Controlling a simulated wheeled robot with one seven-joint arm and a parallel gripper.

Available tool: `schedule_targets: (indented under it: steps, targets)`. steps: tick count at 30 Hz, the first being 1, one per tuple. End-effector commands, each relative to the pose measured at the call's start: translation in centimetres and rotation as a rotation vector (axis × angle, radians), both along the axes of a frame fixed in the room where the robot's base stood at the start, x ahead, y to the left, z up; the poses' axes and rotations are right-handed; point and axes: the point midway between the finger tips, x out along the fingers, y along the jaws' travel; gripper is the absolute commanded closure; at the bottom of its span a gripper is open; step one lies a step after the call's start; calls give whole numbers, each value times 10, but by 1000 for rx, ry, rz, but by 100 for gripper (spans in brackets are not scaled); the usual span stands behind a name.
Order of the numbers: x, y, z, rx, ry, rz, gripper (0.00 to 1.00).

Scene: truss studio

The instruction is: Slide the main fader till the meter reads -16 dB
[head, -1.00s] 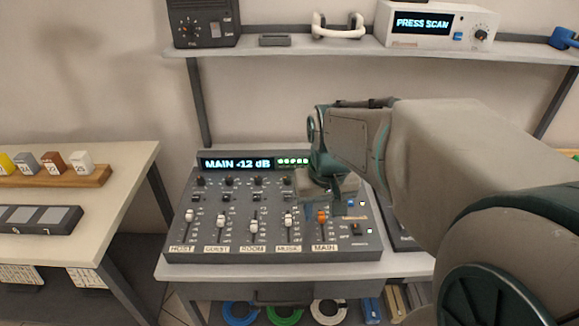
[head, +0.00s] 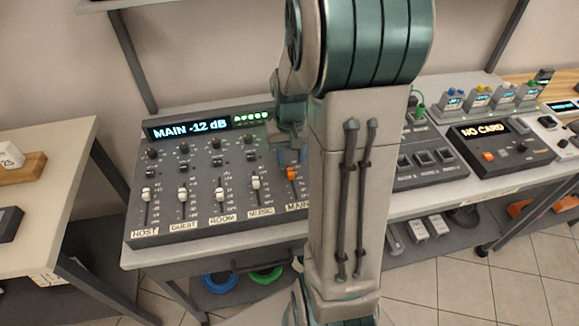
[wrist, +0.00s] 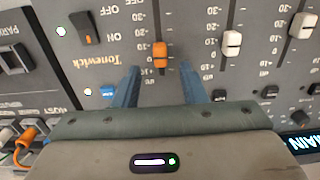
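The main fader has an orange cap (head: 291,174), at the right of the white-capped faders. The same orange cap shows upside down in the wrist view (wrist: 160,54). My gripper (wrist: 158,70) is open, its two blue fingers spread to either side of the main fader's track. The cap lies between their lines, around the fingertips' level in the picture; I see no contact. In the head view my arm hides the mixer's right part.
White-capped faders, such as the music fader (head: 255,184), stand left of the main one. In the wrist view an ON/OFF switch (wrist: 86,28) and a blue button (wrist: 107,92) lie left of the fader. Another console (head: 432,160) stands right of my arm.

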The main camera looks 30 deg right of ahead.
Motion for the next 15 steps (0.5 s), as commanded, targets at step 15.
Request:
schedule_targets:
  steps: [15]
  targets:
    - [0, 0, -47, 0, -1, 1, 62]
